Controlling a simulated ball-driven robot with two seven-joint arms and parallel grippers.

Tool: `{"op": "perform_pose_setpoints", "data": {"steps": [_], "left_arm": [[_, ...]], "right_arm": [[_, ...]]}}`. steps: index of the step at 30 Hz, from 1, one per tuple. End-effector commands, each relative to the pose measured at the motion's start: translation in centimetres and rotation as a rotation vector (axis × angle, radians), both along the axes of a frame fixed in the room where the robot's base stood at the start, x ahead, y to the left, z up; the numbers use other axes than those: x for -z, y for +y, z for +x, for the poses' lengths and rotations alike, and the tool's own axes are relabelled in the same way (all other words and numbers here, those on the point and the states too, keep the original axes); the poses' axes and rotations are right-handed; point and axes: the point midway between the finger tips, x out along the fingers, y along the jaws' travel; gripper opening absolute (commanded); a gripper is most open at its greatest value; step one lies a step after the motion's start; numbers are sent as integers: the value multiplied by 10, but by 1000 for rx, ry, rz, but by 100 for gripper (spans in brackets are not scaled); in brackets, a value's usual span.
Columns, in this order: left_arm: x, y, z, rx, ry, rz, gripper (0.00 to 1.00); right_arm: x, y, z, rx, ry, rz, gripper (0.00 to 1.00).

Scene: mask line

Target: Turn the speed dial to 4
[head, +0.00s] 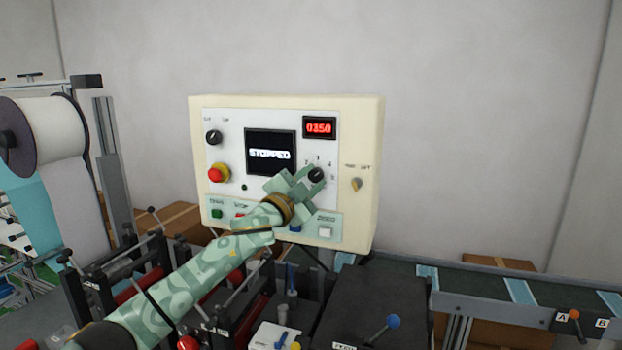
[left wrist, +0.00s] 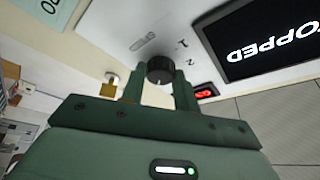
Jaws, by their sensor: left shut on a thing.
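The speed dial (head: 316,174) is a round black knob on the right part of the control panel (head: 284,206), with small numbers around it. My left gripper (head: 308,180) reaches up to it and is shut on it. In the left wrist view the dial (left wrist: 160,68) sits between the two green fingers (left wrist: 160,84), with the numbers 1 and 2 printed beside it. Part of the dial's scale is hidden by the gripper, and I cannot tell for sure which number it points to. My right gripper is out of view.
The dark screen (head: 270,152) reads STOPPED and a red display (head: 319,128) shows digits like 03.50. A red emergency button (head: 216,174), a black knob (head: 213,137) and a yellowish switch (head: 356,184) are on the panel. Levers and a conveyor (head: 395,268) lie below.

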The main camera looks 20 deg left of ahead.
Motion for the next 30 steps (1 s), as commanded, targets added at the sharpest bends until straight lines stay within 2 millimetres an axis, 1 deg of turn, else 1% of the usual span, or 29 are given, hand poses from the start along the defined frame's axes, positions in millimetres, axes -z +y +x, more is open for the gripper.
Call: {"op": "perform_pose_setpoints", "data": {"steps": [4,5,6,7,16,20,23,30], "left_arm": [[2,0,0,-1,2,2,8],[2,0,0,-1,2,2,36],[2,0,0,-1,2,2,47],[2,0,0,0,3,1,52],[1,0,-1,-1,1,-1,52],[6,5,-11,-1,0,1,52],[11,10,-28,1,1,3,52],[32,31,-89,-1,3,3,52]], "right_arm": [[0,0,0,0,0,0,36],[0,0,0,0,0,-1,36],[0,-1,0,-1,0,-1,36],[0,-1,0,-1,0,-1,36],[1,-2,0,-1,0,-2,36],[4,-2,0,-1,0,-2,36],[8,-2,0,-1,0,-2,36],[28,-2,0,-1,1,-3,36]]}}
